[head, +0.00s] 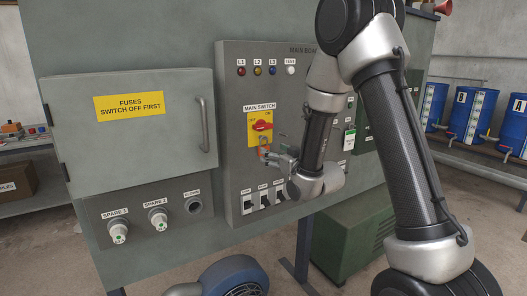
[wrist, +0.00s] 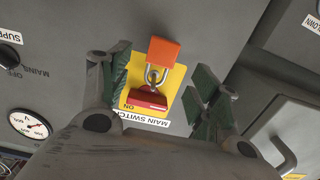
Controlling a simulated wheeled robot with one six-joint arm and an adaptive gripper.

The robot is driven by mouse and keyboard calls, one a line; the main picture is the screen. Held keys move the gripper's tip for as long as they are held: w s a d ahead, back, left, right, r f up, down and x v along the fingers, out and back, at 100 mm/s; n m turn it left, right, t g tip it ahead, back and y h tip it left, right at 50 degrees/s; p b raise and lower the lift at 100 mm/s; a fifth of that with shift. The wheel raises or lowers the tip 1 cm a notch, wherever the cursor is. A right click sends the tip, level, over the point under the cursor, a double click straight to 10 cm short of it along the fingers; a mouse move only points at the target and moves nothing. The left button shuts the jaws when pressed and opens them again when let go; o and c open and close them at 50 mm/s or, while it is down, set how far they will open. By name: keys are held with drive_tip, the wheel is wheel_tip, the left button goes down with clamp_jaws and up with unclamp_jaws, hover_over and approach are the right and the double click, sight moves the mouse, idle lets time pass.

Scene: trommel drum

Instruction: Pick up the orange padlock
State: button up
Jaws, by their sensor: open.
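The orange padlock (wrist: 163,52) hangs by its metal shackle at the red handle of the main switch (wrist: 148,97) on a yellow plate. The wrist view shows it upside down, with the orange body above the handle. In the head view the padlock (head: 263,142) is small and partly hidden just below the red handle (head: 262,126). My gripper (wrist: 162,68) is open, with one green-padded finger on each side of the padlock and gaps between. In the head view my gripper (head: 272,157) is close to the board by the padlock.
Several breaker switches (head: 263,199) sit below the main switch. A fuse cabinet door (head: 135,130) with a bar handle (head: 203,125) is shut at the left. A green box (head: 350,240) and a blue motor (head: 235,277) stand below the panel. A voltage gauge (wrist: 30,124) shows in the wrist view.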

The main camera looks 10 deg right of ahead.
sight(264, 146)
drive_tip(key=x, duration=0.6)
drive_tip(key=shift+r, duration=0.15)
drive_tip(key=c, duration=1.2)
